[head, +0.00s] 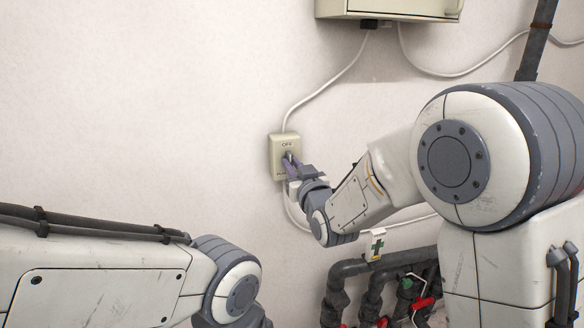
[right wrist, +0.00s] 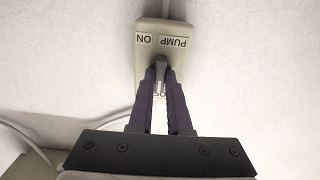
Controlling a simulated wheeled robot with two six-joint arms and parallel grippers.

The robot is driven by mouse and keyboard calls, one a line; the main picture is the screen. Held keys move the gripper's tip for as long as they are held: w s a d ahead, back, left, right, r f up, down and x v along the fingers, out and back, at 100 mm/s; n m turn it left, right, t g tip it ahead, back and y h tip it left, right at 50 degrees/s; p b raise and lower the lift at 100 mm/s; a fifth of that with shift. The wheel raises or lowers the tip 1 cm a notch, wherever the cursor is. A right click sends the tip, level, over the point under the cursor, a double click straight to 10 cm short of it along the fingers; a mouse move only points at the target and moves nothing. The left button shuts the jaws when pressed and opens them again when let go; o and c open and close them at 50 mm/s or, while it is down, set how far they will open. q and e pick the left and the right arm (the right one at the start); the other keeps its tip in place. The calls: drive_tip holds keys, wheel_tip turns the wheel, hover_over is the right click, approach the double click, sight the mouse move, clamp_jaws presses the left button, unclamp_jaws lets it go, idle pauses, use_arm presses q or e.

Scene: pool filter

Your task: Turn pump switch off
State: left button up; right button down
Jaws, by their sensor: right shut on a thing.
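The pump switch (head: 283,142) is a small beige box on the wall in the head view, with an OFF label at its top. It also shows upside down in the right wrist view (right wrist: 149,28), with labels reading PUMP and ON. My right gripper (head: 289,162) is at the front of the box, its purple fingers shut on the grey switch lever (right wrist: 160,74). The fingers partly hide the OFF label in the wrist view. I cannot tell for sure which way the lever is tilted. My left arm shows at the lower left, its gripper out of view.
A beige cabinet (head: 390,8) hangs on the wall above, with a cable (head: 325,85) running down to the switch. Dark pipes (head: 345,270) with red and green valve handles stand at the lower right. The wall left of the switch is bare.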

drive_tip(key=shift+f, duration=0.1)
drive_tip(key=c, duration=0.9)
unclamp_jaws()
drive_tip(key=shift+o, duration=0.2)
drive_tip(key=b+v, duration=0.2)
drive_tip(key=v, duration=0.8)
drive_tip(key=shift+s, duration=0.25)
